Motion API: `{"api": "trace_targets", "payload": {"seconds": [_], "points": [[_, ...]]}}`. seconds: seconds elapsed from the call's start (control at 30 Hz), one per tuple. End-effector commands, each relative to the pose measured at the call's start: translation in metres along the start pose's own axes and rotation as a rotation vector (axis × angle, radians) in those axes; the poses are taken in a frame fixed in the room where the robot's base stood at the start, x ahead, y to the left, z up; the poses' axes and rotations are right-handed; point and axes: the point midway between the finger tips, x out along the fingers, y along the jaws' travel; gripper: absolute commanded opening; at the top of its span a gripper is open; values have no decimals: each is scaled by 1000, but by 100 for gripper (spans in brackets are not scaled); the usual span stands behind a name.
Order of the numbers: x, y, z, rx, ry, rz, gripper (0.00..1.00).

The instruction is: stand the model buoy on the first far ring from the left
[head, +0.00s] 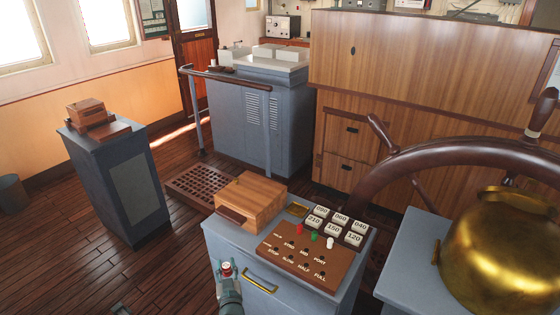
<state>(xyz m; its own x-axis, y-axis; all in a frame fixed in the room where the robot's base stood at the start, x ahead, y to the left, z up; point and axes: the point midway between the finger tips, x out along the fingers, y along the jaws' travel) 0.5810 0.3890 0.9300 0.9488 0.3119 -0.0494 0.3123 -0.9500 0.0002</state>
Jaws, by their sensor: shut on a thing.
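My gripper (229,290) shows at the bottom of the head view, in front of the grey cabinet's front. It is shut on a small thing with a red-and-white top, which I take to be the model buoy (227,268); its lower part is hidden. The brown board (275,255) lies on the cabinet top, up and to the right of my gripper, apart from it. The board has two rows of small dark round spots with white labels; whether the far ones are the rings is too small to tell. A red, a green and a white small piece stand near its far edge.
A wooden box (249,201) stands left of the board on the cabinet (218,238). Several numbered tiles (333,229) and a small brass piece (298,209) lie behind the board. A brass bell-like vessel (505,255) and the ship's wheel (450,155) stand at right.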

Motion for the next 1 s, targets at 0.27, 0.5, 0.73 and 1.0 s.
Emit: {"api": "trace_targets", "payload": {"seconds": [0.27, 0.5, 0.73, 1.0], "points": [[3, -36, -2, -9, 1, -178, 7], [32, -2, -37, -11, 3, -227, 7], [61, 77, -77, -8, 3, -161, 7], [75, 174, -120, -2, 3, -40, 7]]}}
